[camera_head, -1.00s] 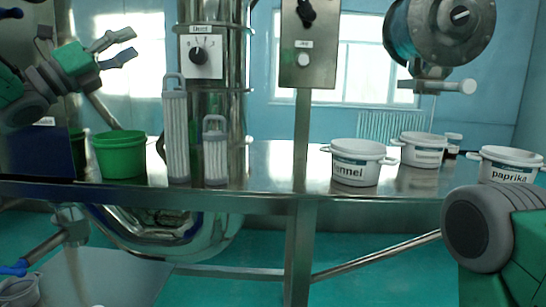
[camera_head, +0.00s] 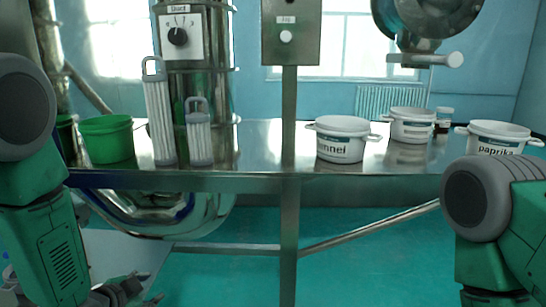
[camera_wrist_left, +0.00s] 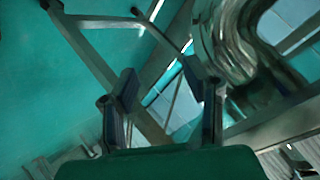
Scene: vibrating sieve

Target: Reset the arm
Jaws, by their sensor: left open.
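My left arm (camera_head: 45,240) hangs down along the left edge of the head view. My left gripper (camera_head: 140,296) is at the bottom left, below the level of the steel table, partly cut off by the frame edge. In the left wrist view its two fingers (camera_wrist_left: 165,88) are apart with nothing between them. My right arm (camera_head: 490,215) shows at the lower right. Its gripper is out of view.
The steel table (camera_head: 260,182) holds a green bucket (camera_head: 107,140), two filter cartridges (camera_head: 160,120), and several white tubs, including one labelled paprika (camera_head: 495,140). Table legs and braces stand below.

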